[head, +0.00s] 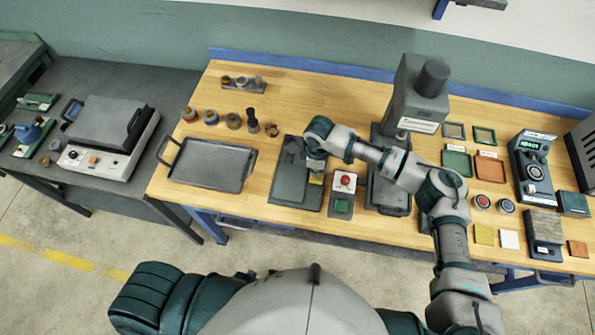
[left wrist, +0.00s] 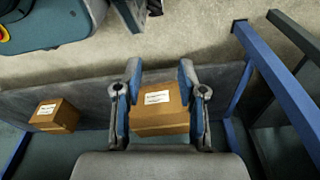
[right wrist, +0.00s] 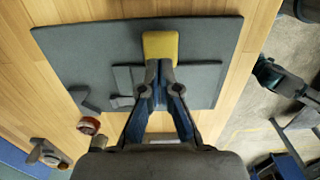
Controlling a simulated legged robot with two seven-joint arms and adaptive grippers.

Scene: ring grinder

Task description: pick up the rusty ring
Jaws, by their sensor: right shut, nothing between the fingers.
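The rusty ring (head: 272,130) is a small brown-orange ring lying on the wooden table, just left of the dark grey board; it also shows in the right wrist view (right wrist: 88,125), at the lower left. My right gripper (head: 315,168) is above the dark grey board, to the right of the ring and apart from it. In the right wrist view its fingers (right wrist: 160,68) are together and empty, with their tips close to a yellow block (right wrist: 160,45); I cannot tell whether they touch it. My left gripper (left wrist: 157,75) is open and empty, away from the ring.
The dark grey board (head: 283,186) lies beside a red-button box (head: 345,182). A grey tray (head: 210,165) stands left, with several small round parts behind it. A tall grey press (head: 418,95) stands right of my right gripper. Cardboard boxes (left wrist: 158,118) sit below my left gripper.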

